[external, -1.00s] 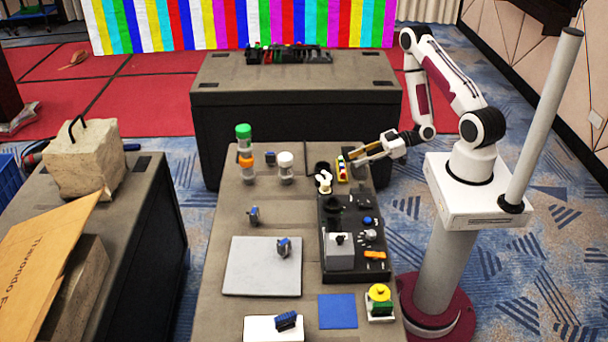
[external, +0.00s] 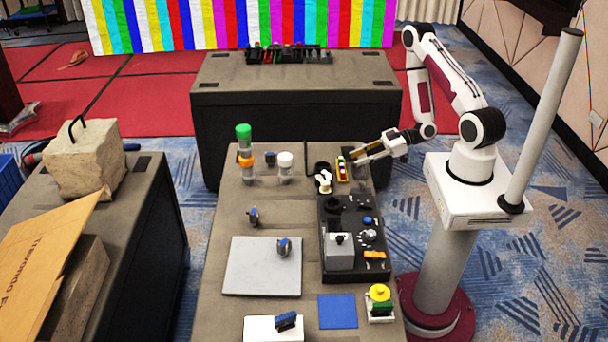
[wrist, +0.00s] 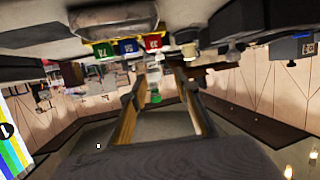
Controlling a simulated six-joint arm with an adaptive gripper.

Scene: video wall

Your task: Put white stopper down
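A small white piece (external: 323,184), which looks like the white stopper, stands on the table beside a dark round holder (external: 321,167). In the wrist view I cannot surely tell it from other pale shapes near the top. My gripper (external: 357,158) is at the right side of the table, right of the white piece and apart from it. In the wrist view its two fingers (wrist: 160,76) are spread with nothing held between them.
A rack with red, blue and green blocks (external: 342,169) sits close to my gripper. A black console (external: 336,208) lies in front of it. A white-capped jar (external: 286,167) and a green-topped bottle (external: 244,152) stand left. A grey plate (external: 255,277) leaves bare space.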

